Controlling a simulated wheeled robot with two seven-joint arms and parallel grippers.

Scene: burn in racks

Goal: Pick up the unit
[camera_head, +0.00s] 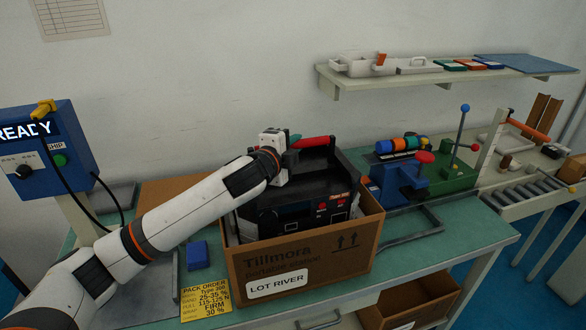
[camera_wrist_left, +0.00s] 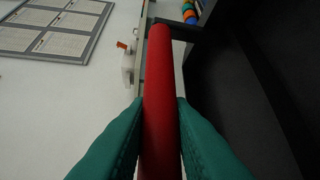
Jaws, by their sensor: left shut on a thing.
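The unit (camera_head: 300,212) is a black box-shaped device with a red-topped handle and small coloured parts on its front. It sits inside an open cardboard box (camera_head: 275,262) marked "Tillmora" and "LOT RIVER". My left gripper (camera_head: 292,150) is at the top of the unit, at its red handle (camera_head: 314,142). In the left wrist view the red handle (camera_wrist_left: 160,80) runs between the two green fingers (camera_wrist_left: 160,135), which are shut on it. The unit's lower part is hidden by the box walls. My right gripper is not in view.
A blue control box (camera_head: 42,150) reading "READY" stands at the left. A yellow pack order card (camera_head: 206,296) and a small blue block (camera_head: 198,254) are by the cardboard box. A blue and green fixture (camera_head: 400,182) stands to the right. A shelf (camera_head: 440,76) hangs behind.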

